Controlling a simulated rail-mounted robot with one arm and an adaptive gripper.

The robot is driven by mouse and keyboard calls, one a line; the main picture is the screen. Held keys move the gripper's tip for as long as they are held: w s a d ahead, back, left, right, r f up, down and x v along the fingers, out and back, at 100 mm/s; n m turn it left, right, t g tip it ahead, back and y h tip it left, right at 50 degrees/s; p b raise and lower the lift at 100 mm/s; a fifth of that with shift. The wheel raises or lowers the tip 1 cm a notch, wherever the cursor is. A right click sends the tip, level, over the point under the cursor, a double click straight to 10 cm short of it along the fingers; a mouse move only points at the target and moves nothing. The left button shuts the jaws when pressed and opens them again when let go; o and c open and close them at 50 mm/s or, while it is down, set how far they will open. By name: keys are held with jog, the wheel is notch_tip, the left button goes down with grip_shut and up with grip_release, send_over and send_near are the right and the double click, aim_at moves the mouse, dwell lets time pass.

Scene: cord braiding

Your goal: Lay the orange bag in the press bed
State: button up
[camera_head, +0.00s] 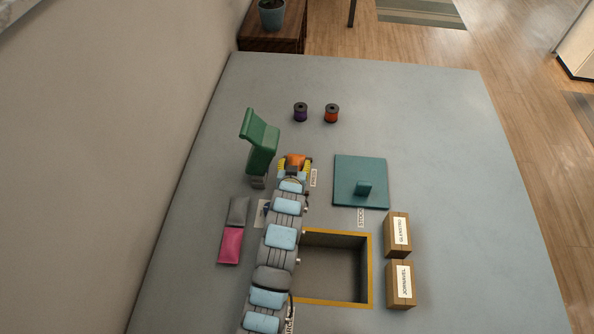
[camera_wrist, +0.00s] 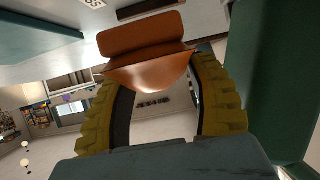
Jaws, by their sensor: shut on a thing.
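The orange bag (camera_head: 296,159) is held between the yellow fingers of my gripper (camera_head: 295,166), just right of the green press. In the wrist view the bag (camera_wrist: 145,55) lies across the fingertips of my gripper (camera_wrist: 150,75), which is shut on it. The green press (camera_head: 262,150) stands upright with its top part tilted up to the left. A large green surface (camera_wrist: 275,80) fills the right side of the wrist view. The press bed cannot be made out clearly; my arm covers part of this area. A label reading PRESS (camera_head: 313,178) lies to the right of my gripper.
A teal board (camera_head: 345,172) with a raised block lies right of my gripper. Purple (camera_head: 300,112) and orange (camera_head: 332,113) spools stand behind. A yellow-rimmed recess (camera_head: 369,270) is partly behind my arm. Grey and pink pieces (camera_head: 231,246) lie left; two labelled wooden blocks (camera_head: 389,236) stand right.

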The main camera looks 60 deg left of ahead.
aim_at(297, 164)
jog(key=shift+w+a+f+b, duration=0.2)
jog(key=shift+w+a+f, duration=0.15)
jog(key=shift+f, duration=0.2)
jog(key=shift+w+a+f+b, duration=0.2)
jog(key=shift+a+f, duration=0.15)
jog(key=shift+f, duration=0.15)
jog(key=shift+w+a+f+b, duration=0.15)
jog(key=shift+w+a+f, duration=0.2)
jog(key=shift+f, duration=0.2)
jog(key=shift+f+b, duration=0.4)
jog(key=shift+f, duration=1.1)
jog(key=shift+f, duration=0.2)
jog(key=o, duration=1.1)
jog(key=shift+o, duration=0.2)
jog(key=shift+r, duration=0.15)
